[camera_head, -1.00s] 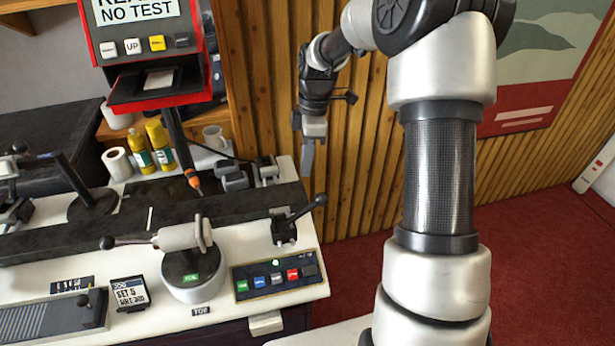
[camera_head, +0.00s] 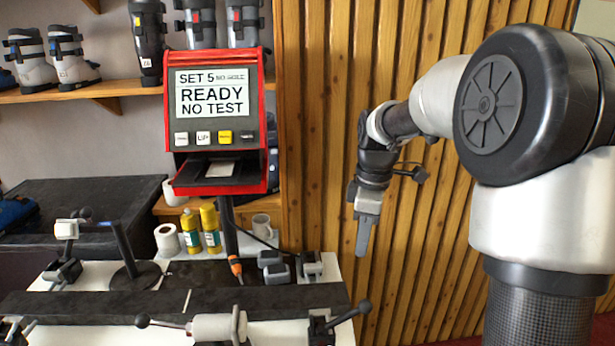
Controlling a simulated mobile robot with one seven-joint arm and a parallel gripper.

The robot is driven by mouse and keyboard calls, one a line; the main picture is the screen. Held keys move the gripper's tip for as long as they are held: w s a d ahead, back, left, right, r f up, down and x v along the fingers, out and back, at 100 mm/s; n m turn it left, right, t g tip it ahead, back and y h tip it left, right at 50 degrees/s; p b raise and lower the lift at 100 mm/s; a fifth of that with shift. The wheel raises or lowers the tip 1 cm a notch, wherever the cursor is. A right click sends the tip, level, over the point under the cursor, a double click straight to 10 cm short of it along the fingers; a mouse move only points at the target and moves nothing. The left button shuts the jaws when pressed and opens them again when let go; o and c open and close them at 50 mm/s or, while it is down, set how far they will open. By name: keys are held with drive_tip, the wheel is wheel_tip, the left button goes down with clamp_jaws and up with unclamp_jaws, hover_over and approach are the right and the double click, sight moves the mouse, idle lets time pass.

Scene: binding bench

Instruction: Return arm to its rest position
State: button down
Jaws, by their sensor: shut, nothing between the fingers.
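My gripper (camera_head: 363,236) hangs pointing down at the end of my arm, in front of the wood-slat wall. Its fingers are together, with nothing between them. It is in the air to the right of the bench's back end, apart from everything on the bench. My arm (camera_head: 440,100) is bent, with its upper part at the right of the view and the forearm reaching left. The joint readings and exact rest pose do not show.
A red display unit (camera_head: 217,120) reads "SET 5", "READY", "NO TEST". Below it are yellow bottles (camera_head: 211,228), a paper roll (camera_head: 167,241), a mug (camera_head: 262,226) and a black bench rail (camera_head: 90,303) with a lever (camera_head: 350,314). Ski boots (camera_head: 70,55) stand on a shelf (camera_head: 110,88).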

drive_tip(key=s+a+r+m+t, duration=0.1)
drive_tip(key=s+r+m+t, duration=0.1)
drive_tip(key=s+m, duration=0.4)
drive_tip(key=s+a+r+m+t, duration=0.2)
drive_tip(key=s+r+m, duration=0.3)
drive_tip(key=s, duration=1.2)
drive_tip(key=m+t, duration=0.1)
drive_tip(key=m, duration=0.1)
drive_tip(key=shift+s+a+r+m, duration=0.15)
drive_tip(key=shift+r+m, duration=0.15)
